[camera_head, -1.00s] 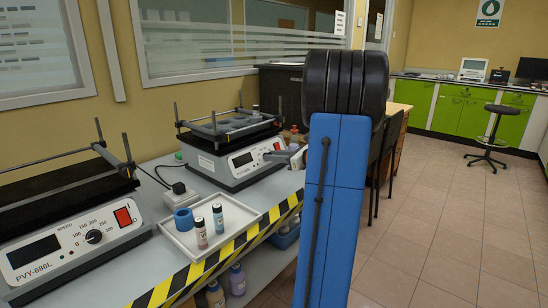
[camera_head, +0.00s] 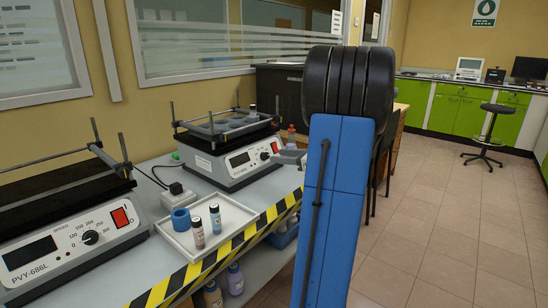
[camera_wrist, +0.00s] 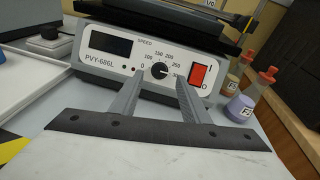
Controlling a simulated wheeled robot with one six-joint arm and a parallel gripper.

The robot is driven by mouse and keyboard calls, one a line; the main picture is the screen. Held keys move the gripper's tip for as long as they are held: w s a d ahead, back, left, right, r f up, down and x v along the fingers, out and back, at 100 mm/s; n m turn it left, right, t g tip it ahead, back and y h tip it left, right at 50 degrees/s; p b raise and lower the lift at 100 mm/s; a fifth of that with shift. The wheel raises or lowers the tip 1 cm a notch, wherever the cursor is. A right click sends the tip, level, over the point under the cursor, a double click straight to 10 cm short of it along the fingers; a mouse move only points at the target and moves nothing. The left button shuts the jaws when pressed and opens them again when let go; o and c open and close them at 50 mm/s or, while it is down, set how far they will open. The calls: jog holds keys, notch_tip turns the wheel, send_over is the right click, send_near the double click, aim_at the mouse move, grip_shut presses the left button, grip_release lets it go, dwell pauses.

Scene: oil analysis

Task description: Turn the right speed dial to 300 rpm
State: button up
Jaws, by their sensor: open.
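The right shaker (camera_head: 228,165) is a white unit labelled PVY-686L with a dark display. In the wrist view its front panel (camera_wrist: 100,70) shows a black speed dial (camera_wrist: 159,71) with a scale from 0 to 300. A light mark shows on the dial, but I cannot tell exactly where it points; the 300 label is partly hidden by the right finger. My gripper (camera_wrist: 160,82) is open, with one finger to each side of the dial in the picture. I see no clear contact.
A red switch (camera_wrist: 198,75) sits close right of the dial. Bottles labelled F (camera_wrist: 240,107) stand further right. A white tray (camera_head: 180,239) with two vials and a blue ring lies left. Another shaker (camera_head: 65,250) stands nearer. Striped tape (camera_head: 235,245) marks the bench edge.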

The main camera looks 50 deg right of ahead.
jog(key=v, duration=1.2)
jog(key=shift+s, duration=0.1)
